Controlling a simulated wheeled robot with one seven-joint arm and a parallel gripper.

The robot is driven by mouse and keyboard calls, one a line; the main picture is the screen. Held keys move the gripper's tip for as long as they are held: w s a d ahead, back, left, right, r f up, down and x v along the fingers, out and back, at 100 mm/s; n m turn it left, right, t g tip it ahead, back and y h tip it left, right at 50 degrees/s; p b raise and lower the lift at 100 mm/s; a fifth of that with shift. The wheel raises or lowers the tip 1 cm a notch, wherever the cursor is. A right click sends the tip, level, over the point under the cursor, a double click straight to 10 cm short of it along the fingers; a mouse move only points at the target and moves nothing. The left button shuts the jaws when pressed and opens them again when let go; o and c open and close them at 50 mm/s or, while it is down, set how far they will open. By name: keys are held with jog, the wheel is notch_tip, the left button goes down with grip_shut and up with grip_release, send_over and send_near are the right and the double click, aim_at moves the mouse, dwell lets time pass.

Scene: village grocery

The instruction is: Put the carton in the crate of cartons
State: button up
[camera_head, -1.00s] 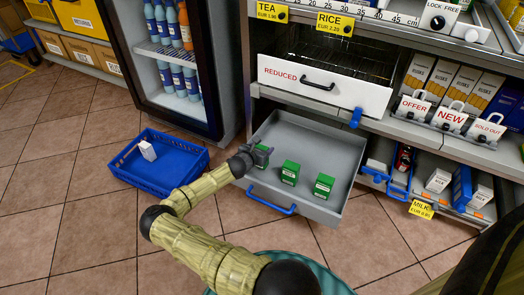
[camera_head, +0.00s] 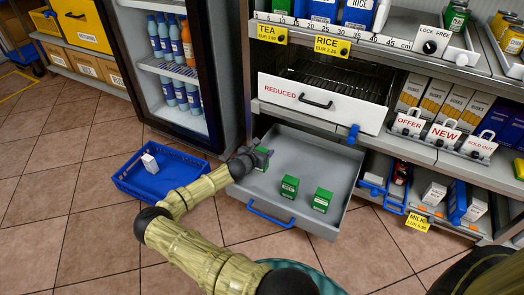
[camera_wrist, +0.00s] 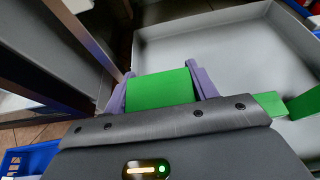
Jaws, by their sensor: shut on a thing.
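My gripper (camera_head: 258,154) is over the left part of the open grey drawer (camera_head: 318,150). In the wrist view its fingers (camera_wrist: 161,84) are shut on a green carton (camera_wrist: 160,88), one on each side. Only a little of this carton shows in the head view (camera_head: 262,165), below the gripper; I cannot tell whether it touches the drawer floor. Two more green cartons stand in the drawer, one in the middle (camera_head: 289,187) and one at the right (camera_head: 322,200). A blue crate (camera_head: 137,185) on the floor to the left holds one white carton (camera_head: 150,163).
A bottle fridge (camera_head: 177,75) stands behind the crate. A white REDUCED drawer front (camera_head: 318,101) and shelves are above and behind the grey drawer. Milk shelves (camera_head: 410,205) are at the right. The tiled floor between crate and drawer is partly crossed by my arm.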

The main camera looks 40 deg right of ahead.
jog(key=a+r+n+t+y+p, duration=0.2)
jog(key=a+r, duration=0.5)
jog(key=a, duration=0.5)
jog(key=a+r+n+t+y+p, duration=0.3)
jog(key=a+r+p, duration=0.3)
jog(key=a, duration=0.6)
jog(key=a+r+n+t+y+p, duration=0.2)
jog(key=a+r+n+y+p, duration=0.1)
jog(key=a+r, duration=0.5)
jog(key=a+n+p, duration=0.1)
jog(key=a+n, duration=0.1)
jog(key=a, duration=0.1)
jog(key=shift+s+a+r+y, duration=0.2)
jog(key=shift+a+r+y, duration=0.1)
jog(key=shift+a, duration=0.1)
jog(key=shift+a+f, duration=0.1)
